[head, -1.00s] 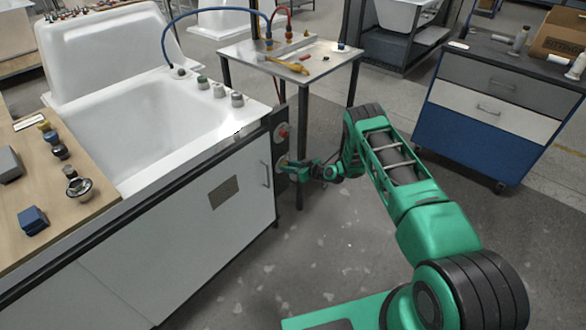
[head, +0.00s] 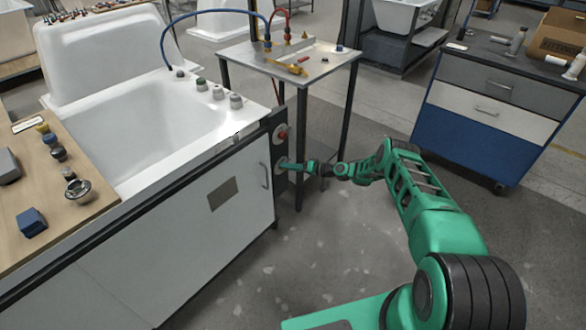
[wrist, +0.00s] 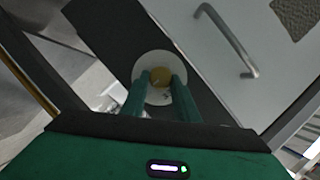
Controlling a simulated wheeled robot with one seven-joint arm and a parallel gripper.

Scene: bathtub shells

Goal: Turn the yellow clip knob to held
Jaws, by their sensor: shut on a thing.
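The yellow clip knob (wrist: 160,76) sits at the centre of a round pale plate (wrist: 151,64) on a dark panel. In the wrist view my gripper (wrist: 161,82) has its two green fingers on either side of the knob, shut on it. In the head view my gripper (head: 291,166) reaches to the lower round plate (head: 281,167) on the dark panel at the cabinet's end; the knob itself is hidden there. The markings on the plate are too small to read.
A red knob (head: 282,133) sits above on the same dark panel. A cabinet handle (wrist: 228,40) is close by on the white front. A metal side table (head: 330,62) stands behind my arm. Open floor lies in front of the cabinet.

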